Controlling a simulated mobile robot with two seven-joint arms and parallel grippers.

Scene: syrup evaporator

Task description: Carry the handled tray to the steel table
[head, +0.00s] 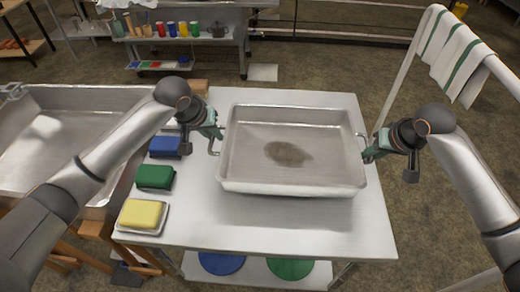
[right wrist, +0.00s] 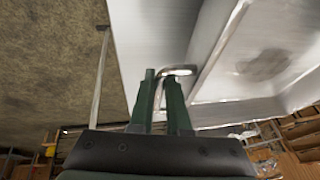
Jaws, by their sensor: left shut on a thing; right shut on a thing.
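The handled tray (head: 288,178) is a shallow rectangular metal pan with a dark stain on its floor. It is over the white-grey tabletop (head: 330,238) in the head view; I cannot tell whether it rests on it or hangs just above. My left gripper (head: 217,135) is shut on the tray's left handle. My right gripper (head: 367,157) is shut on the right handle. In the right wrist view the fingers (right wrist: 163,92) close around the handle (right wrist: 182,71), beside the tray wall (right wrist: 218,35).
A yellow sponge (head: 141,215), a green block (head: 155,177) and a blue block (head: 165,147) line the table's left edge. A large metal basin (head: 75,98) stands left. A rack with striped towels (head: 455,55) stands right. A shelf with colored cups (head: 183,29) is behind.

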